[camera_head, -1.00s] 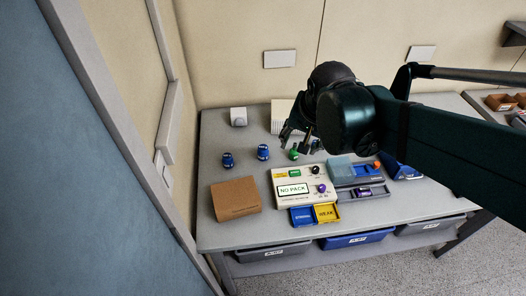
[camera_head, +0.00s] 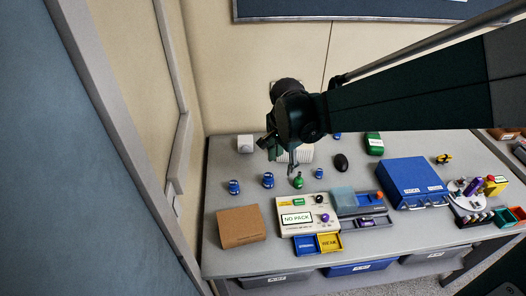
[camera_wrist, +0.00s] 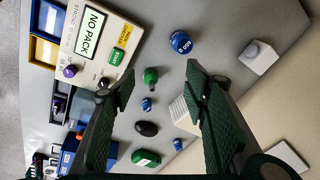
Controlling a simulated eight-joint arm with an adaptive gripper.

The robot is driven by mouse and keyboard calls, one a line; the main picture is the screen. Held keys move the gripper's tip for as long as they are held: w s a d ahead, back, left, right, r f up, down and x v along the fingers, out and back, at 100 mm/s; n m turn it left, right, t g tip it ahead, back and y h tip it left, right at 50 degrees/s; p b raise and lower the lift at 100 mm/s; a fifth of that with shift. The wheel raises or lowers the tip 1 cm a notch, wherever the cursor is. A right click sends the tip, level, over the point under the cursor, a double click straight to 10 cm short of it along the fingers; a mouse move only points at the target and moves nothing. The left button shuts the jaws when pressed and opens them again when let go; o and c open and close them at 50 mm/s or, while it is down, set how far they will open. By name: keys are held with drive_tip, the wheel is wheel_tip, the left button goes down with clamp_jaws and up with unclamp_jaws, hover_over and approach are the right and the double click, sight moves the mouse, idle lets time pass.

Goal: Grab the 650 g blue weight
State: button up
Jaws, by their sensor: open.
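Several blue weights stand on the grey table. One blue weight (camera_head: 268,180) is left of a green weight (camera_head: 298,181), and another blue weight (camera_head: 234,187) stands farther left. In the wrist view, a blue weight (camera_wrist: 181,42) with a white label shows beyond my fingertips; the label is too small to read surely. A green weight (camera_wrist: 150,76) lies between the fingers in that view.
The NO PACK device (camera_head: 302,213) and a cardboard box (camera_head: 241,226) stand at the front. A white box (camera_head: 245,144) is at the back left, a black oval object (camera_head: 341,162) behind the device, and a blue case (camera_head: 413,182) to the right. Bare table lies around the left weights.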

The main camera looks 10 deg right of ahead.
sight(268, 175)
drive_tip(key=w+a+f+m+p, duration=0.1)
drive_tip(key=w+f, duration=0.1)
drive_tip(key=w+a+f+m+g+p, duration=0.1)
drive_tip(key=w+a+f+m, duration=0.1)
drive_tip(key=w+a+f+m+p, duration=0.1)
drive_tip(key=w+f, duration=0.1)
drive_tip(key=f, duration=0.1)
drive_tip(key=shift+a+f+m+g+h, duration=0.1)
drive_tip(key=shift+a+m+g+h, duration=0.2)
drive_tip(key=shift+g, duration=0.1)
drive_tip(key=shift+w+a+f+m, duration=0.15)
drive_tip(key=shift+f+m, duration=0.1)
drive_tip(key=shift+f, duration=0.15)
drive_tip(key=shift+w+a+f+m, duration=0.15)
drive_tip(key=shift+f+m, duration=0.1)
drive_tip(key=shift+f, duration=0.15)
drive_tip(key=shift+f, duration=0.15)
drive_tip(key=shift+d+f, duration=0.2)
drive_tip(key=shift+f, duration=0.95)
drive_tip(key=shift+s+d+f, duration=0.1)
drive_tip(key=shift+d+f, duration=0.1)
drive_tip(key=shift+f, duration=1.1)
drive_tip(key=shift+s+d+f, duration=0.1)
drive_tip(key=shift+d+f, duration=0.05)
drive_tip(key=shift+f, duration=1.15)
drive_tip(key=c, duration=1.4)
